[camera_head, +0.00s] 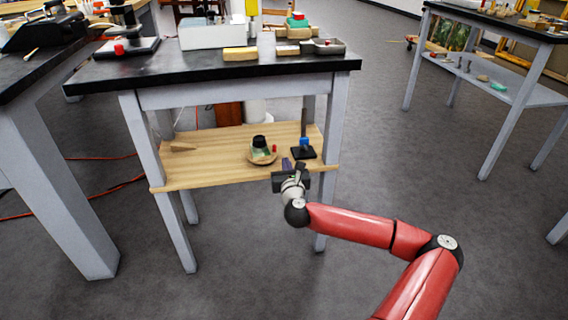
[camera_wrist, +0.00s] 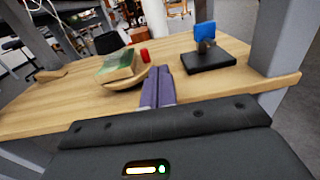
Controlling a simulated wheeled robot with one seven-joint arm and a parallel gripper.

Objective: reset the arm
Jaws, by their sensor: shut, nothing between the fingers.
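My red arm (camera_head: 350,224) reaches in from the lower right to the front edge of the wooden lower shelf (camera_head: 215,172) under the near table. My gripper (camera_head: 287,164) is at the shelf's front right part. In the wrist view its two purple-grey fingers (camera_wrist: 157,87) lie side by side, shut and empty. They point over the shelf between a wooden bowl (camera_wrist: 122,82) and a black stand with a blue block (camera_wrist: 204,31). I cannot tell how far above the shelf the fingertips are.
The bowl holds a green block (camera_wrist: 118,65); a small red piece (camera_wrist: 145,55) is by it. A wooden wedge (camera_head: 183,147) lies at the shelf's left. Table legs (camera_head: 334,130) flank the shelf, and the black tabletop (camera_head: 200,70) is above. Floor in front is open.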

